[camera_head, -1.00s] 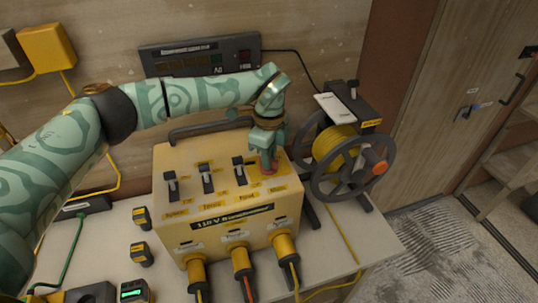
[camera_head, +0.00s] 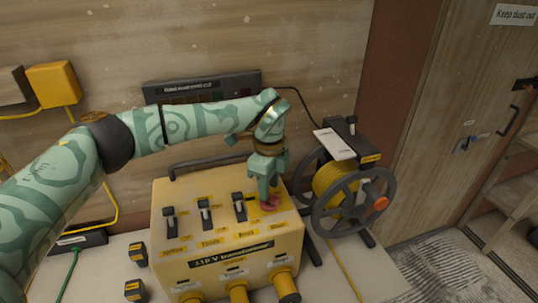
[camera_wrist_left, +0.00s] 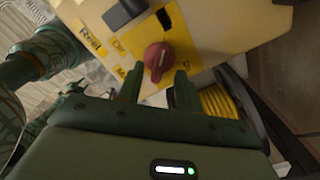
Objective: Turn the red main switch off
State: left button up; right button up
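The red main switch (camera_head: 270,203) is a round rotary knob at the right of the yellow transformer box (camera_head: 232,262). My left gripper (camera_head: 268,190) points down at the knob. In the wrist view its two fingers (camera_wrist_left: 158,88) stand apart, with the knob at and just beyond their tips; contact cannot be made out. Teal parts of mine show at the left of that view, but I make out no right gripper fingers.
Several black lever switches (camera_head: 204,213) stand left of the knob. A cable reel (camera_head: 345,190) stands close on the right. A carry handle (camera_head: 210,160) rises behind the box, and yellow plugs (camera_head: 285,288) project from its front.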

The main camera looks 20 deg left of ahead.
pick_arm(q)
notch_tip(320, 180, up, 14)
jog(key=shift+b, duration=0.4)
jog(key=shift+f, duration=0.2)
